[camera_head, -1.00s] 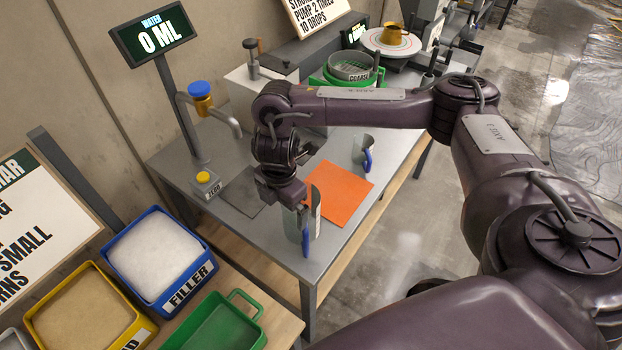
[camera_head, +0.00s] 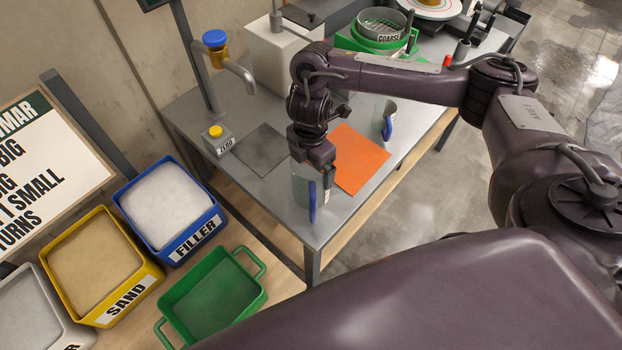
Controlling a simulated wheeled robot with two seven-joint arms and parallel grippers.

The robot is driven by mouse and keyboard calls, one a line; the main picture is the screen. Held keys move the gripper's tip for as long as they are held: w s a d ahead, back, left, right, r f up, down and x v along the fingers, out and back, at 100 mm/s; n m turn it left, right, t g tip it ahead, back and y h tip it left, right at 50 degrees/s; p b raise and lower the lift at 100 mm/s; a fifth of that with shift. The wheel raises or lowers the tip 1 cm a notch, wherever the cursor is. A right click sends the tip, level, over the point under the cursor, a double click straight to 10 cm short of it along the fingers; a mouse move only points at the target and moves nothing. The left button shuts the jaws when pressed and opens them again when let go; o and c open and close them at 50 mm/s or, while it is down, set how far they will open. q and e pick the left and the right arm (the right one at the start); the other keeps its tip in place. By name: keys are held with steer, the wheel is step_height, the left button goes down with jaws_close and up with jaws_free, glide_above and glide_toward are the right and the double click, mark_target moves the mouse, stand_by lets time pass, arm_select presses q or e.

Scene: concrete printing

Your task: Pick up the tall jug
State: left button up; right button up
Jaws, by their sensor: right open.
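The tall jug (camera_head: 301,188), a grey metal vessel with a blue handle (camera_head: 312,202), stands upright near the front corner of the grey table. My right gripper (camera_head: 326,178) points down at the jug's upper part, with a finger beside the rim near the handle. It is open; the arm hides part of the jug, and I cannot tell whether the fingers touch it. A second, shorter-looking jug (camera_head: 390,108) with a blue handle stands farther back, beyond the orange mat (camera_head: 362,165). My left gripper is not in view.
A dark grey mat (camera_head: 261,150), a zero button box (camera_head: 217,141) and a tap (camera_head: 238,76) are left on the table. A green sieve (camera_head: 376,37) stands behind. Filler (camera_head: 172,205) and sand (camera_head: 95,262) bins and a green tray (camera_head: 212,297) sit lower left.

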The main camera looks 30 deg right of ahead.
step_height(320, 180, down, 4)
steer(key=shift+s+a+r+b, duration=0.1)
steer(key=shift+r+b, duration=0.15)
steer(key=shift+b, duration=0.1)
steer(key=c, duration=0.8)
steer(key=shift+r, duration=0.1)
steer(key=shift+c, duration=0.2)
steer(key=shift+r, duration=0.55)
step_height(320, 180, up, 19)
steer(key=p, duration=0.4)
steer(key=shift+p, duration=0.3)
